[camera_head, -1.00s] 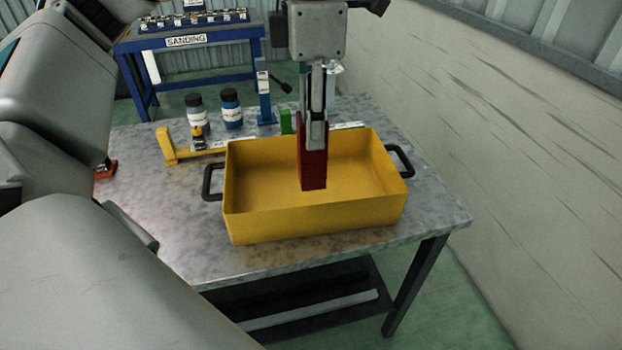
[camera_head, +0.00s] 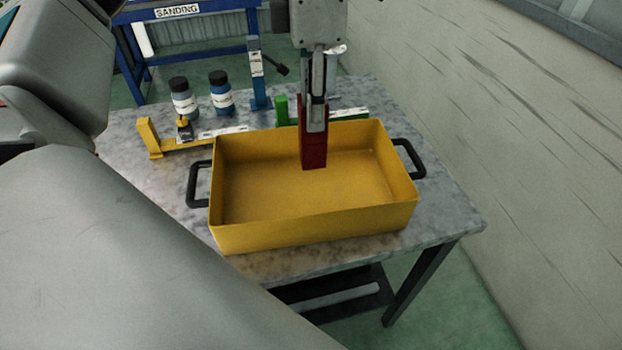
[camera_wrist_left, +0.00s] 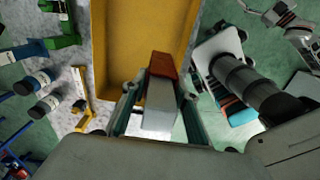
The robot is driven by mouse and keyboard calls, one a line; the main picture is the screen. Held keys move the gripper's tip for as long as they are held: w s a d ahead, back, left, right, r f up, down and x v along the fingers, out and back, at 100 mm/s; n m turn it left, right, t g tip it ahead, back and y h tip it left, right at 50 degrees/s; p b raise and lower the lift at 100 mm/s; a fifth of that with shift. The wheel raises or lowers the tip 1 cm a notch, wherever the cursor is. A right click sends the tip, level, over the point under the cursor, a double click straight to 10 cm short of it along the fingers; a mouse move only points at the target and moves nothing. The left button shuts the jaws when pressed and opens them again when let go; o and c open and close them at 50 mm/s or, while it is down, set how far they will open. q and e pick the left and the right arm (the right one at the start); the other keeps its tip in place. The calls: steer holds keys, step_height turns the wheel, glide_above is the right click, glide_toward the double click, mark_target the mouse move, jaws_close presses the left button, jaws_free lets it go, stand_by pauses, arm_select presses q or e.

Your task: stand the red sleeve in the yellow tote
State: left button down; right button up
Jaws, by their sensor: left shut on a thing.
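The red sleeve (camera_head: 313,150) hangs upright from my left gripper (camera_head: 316,112), which is shut on it. In the head view its lower end shows against the inside of the yellow tote (camera_head: 313,236), near the back wall. I cannot tell whether it touches the tote floor. In the left wrist view the sleeve (camera_wrist_left: 163,66) shows a red end and a pale side between the fingers (camera_wrist_left: 158,105), with the tote (camera_wrist_left: 103,60) beyond it. The tote stands on the table, and its visible floor is otherwise empty.
A blue SANDING bench (camera_head: 200,30) stands at the back. A wall is at the right.

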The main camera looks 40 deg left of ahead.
mark_target(313, 146)
arm_select(q)
step_height(313, 146, down, 17)
steer(key=shift+r, duration=0.15)
stand_by(0.4)
steer(key=shift+f, duration=0.2)
steer(key=c, duration=1.6)
jaws_free()
steer(key=shift+r, duration=0.1)
step_height(313, 146, up, 12)
steer(key=shift+r, duration=0.15)
